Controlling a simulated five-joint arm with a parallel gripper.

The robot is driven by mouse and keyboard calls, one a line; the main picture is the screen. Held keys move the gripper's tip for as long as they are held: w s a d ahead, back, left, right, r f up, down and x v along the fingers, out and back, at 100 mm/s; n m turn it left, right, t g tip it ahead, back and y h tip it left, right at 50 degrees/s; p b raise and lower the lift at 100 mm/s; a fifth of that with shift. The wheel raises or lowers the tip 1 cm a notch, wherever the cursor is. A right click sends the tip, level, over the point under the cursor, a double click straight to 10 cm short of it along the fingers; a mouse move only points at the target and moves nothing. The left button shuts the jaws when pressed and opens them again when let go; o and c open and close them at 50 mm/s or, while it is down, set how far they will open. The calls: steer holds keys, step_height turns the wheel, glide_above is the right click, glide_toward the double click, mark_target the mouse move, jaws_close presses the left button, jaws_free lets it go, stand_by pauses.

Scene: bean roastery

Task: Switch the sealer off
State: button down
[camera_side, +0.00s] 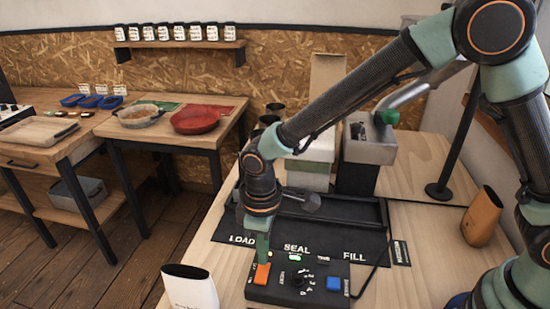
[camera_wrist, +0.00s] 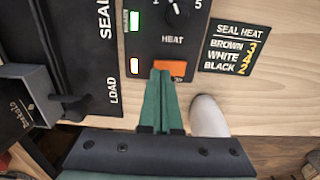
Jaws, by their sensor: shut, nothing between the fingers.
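The sealer's black control box (camera_side: 312,292) stands at the front of the bench. Its orange switch (camera_side: 261,274) is at the left end and also shows in the wrist view (camera_wrist: 171,69). My gripper (camera_side: 263,258) is shut and empty, pointing down with its green fingertips at the orange switch; in the wrist view the fingertips (camera_wrist: 161,74) overlap the switch's near edge. I cannot tell whether they touch it. A green lamp (camera_wrist: 134,21) is lit, and a pale orange-edged lamp (camera_wrist: 134,66) glows nearer the switch. The heat knob (camera_wrist: 176,8) is partly cut off.
A blue button (camera_side: 333,284) sits right of the heat knob on the box. A white bag (camera_side: 190,289) stands left of the box, close to my gripper in the wrist view. A brown pouch (camera_side: 482,216) stands at right. A seal heat card (camera_wrist: 232,48) lies beside the box.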

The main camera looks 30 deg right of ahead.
steer(key=shift+f, duration=0.85)
stand_by(0.4)
steer(key=shift+r, duration=3.55)
steer(key=d+r+m+t, duration=0.3)
steer(key=d+r+m, duration=0.1)
steer(key=d+r, duration=0.75)
steer(key=s+d+r+m+t, duration=0.2)
steer(key=s+d+m, duration=0.3)
steer(key=d, duration=0.7)
steer(key=shift+s+t, duration=0.3)
steer(key=shift+s, duration=0.6)
steer(key=shift+d, duration=0.1)
